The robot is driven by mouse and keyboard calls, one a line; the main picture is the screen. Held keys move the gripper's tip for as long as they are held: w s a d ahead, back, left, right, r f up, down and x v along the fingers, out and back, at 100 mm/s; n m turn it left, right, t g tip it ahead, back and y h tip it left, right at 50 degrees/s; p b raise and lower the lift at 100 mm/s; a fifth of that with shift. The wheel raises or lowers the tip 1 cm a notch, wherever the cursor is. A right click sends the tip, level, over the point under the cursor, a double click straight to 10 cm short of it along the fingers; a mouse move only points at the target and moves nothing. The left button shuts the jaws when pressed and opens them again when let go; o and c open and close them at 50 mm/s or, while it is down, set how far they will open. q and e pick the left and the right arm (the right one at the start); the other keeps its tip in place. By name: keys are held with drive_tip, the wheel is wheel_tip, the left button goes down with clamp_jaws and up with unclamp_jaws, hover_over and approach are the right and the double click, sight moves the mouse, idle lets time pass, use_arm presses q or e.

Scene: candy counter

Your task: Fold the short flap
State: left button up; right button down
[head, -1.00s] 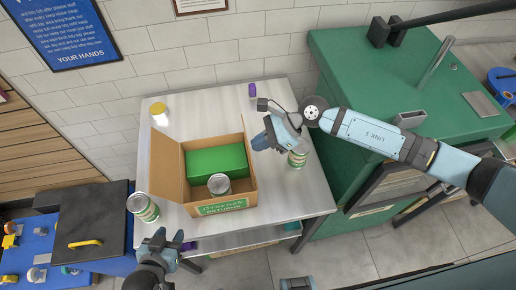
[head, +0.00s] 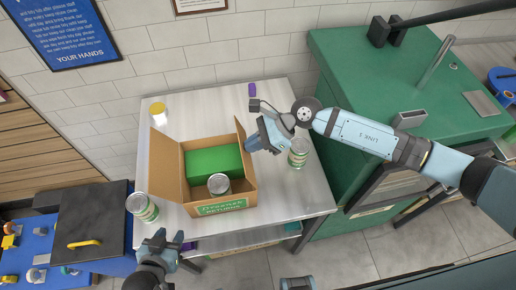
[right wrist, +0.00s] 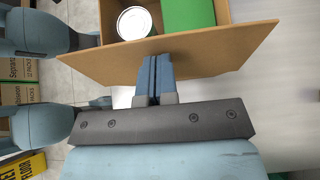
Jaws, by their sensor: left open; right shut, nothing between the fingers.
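An open cardboard box (head: 218,207) stands on the counter, with a green carton (head: 210,161) and a can (head: 218,184) inside. Its left flap (head: 168,168) stands raised and leans outward. Its right flap (head: 246,166) tilts up beside my right gripper (head: 251,144). In the right wrist view this flap (right wrist: 215,52) crosses in front of the closed fingertips (right wrist: 154,62), which are at its outer face and seem to touch it. The right gripper is shut and empty. My left gripper (head: 163,241) is open, below the counter's front edge, away from the box.
A can (head: 298,153) stands right of the box and another (head: 142,207) at the counter's front left corner. A yellow-lidded jar (head: 158,112) and a purple item (head: 252,90) are at the back. A green cabinet (head: 345,130) borders the right.

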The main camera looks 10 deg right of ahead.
drive_tip(key=shift+a, duration=0.3)
drive_tip(key=shift+f, duration=0.1)
drive_tip(key=shift+a+f+b, duration=0.15)
drive_tip(key=shift+a+b, duration=0.15)
drive_tip(key=shift+a, duration=0.25)
drive_tip(key=shift+a+f+b, duration=0.35)
drive_tip(key=shift+a, duration=0.15)
drive_tip(key=shift+a+f+b, duration=0.4)
drive_tip(key=shift+a, duration=0.05)
